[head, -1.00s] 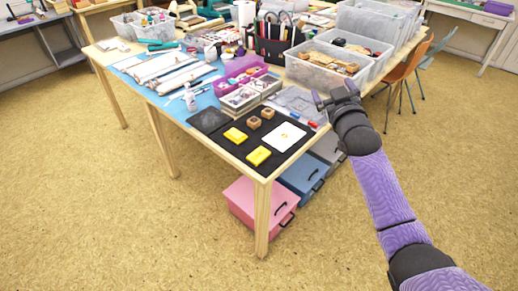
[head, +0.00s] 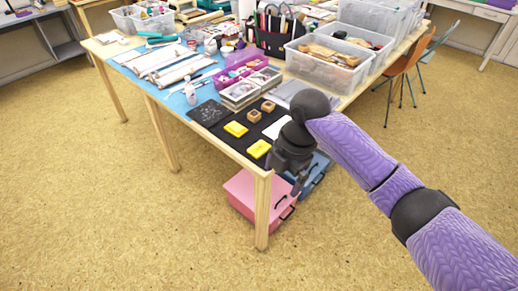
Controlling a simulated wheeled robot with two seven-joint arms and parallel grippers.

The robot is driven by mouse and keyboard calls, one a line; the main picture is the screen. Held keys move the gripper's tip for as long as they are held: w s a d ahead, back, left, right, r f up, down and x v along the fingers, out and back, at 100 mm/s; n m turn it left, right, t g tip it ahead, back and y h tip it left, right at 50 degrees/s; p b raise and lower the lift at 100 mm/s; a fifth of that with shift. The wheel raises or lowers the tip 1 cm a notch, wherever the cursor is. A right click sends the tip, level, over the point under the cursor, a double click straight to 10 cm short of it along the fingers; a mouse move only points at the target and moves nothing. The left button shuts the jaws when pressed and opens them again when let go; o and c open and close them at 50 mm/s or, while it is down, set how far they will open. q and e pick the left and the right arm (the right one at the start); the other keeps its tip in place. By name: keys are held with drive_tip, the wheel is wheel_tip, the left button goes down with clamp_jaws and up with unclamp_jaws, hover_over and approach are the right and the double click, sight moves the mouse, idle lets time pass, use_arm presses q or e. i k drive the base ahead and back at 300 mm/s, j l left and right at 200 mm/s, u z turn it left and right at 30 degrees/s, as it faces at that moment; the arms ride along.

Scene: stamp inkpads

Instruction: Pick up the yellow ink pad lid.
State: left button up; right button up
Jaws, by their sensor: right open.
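Two yellow square pieces lie on the black mat (head: 229,143) near the table's front corner. The farther yellow piece (head: 236,129) is at the left, and the nearer yellow piece (head: 259,149) is close to the front edge. At this size I cannot tell which is the ink pad lid. My right gripper (head: 288,174) points down just right of the nearer yellow piece, by the table's corner. It is open and appears empty. My right arm hides part of the mat and the white card (head: 275,129). My left gripper is not in view.
Two small wooden stamps (head: 261,111) stand behind the yellow pieces. A dark textured sheet (head: 209,113) lies to the left. A purple tray (head: 240,72) and a clear bin (head: 325,68) stand farther back. Pink drawers (head: 250,204) are under the table.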

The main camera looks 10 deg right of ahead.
sight(261, 147)
drive_tip(key=i, duration=1)
